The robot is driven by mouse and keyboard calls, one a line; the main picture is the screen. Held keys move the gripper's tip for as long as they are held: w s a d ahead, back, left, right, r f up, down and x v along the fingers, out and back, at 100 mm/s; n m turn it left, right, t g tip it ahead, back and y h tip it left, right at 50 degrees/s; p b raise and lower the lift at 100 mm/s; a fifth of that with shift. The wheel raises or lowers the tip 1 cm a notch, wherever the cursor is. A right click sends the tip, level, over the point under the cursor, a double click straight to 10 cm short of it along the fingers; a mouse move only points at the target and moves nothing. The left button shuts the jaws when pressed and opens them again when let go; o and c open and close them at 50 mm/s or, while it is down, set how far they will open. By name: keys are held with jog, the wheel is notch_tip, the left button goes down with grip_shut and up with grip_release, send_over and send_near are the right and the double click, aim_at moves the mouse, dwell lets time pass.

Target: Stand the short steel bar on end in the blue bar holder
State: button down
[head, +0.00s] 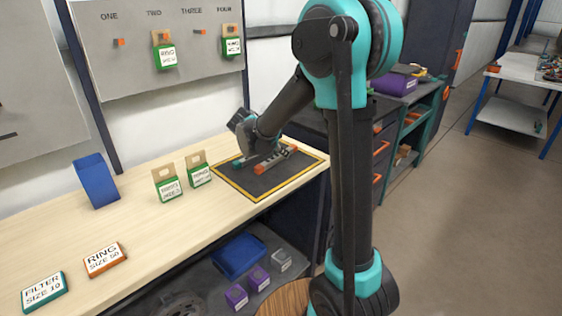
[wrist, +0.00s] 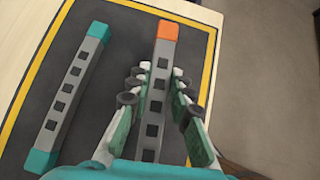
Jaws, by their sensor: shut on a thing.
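A grey steel bar with orange ends (wrist: 156,105) lies on the dark mat and is between the fingers of my gripper (wrist: 158,78), which is shut on it. It also shows in the head view (head: 279,158). A second grey bar with teal ends (wrist: 70,95) lies to the left on the mat, apart from my fingers. It is partly hidden by my arm in the head view (head: 238,161). I cannot tell for sure which bar is the shorter. A blue upright block (head: 97,181), seemingly the bar holder, stands at the table's back left; its opening is not clear.
The yellow-edged mat (head: 234,188) lies at the table's right end. Two green-labelled tags (head: 168,185) (head: 199,170) stand between blue block and mat. Orange (head: 105,260) and teal (head: 43,292) label blocks lie at front left. The table's middle is clear.

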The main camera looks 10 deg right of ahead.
aim_at(281, 160)
jog(key=shift+f, duration=1.9)
jog(key=shift+f, duration=0.1)
jog(key=c, duration=1.4)
grip_release()
jog(key=shift+o, duration=0.2)
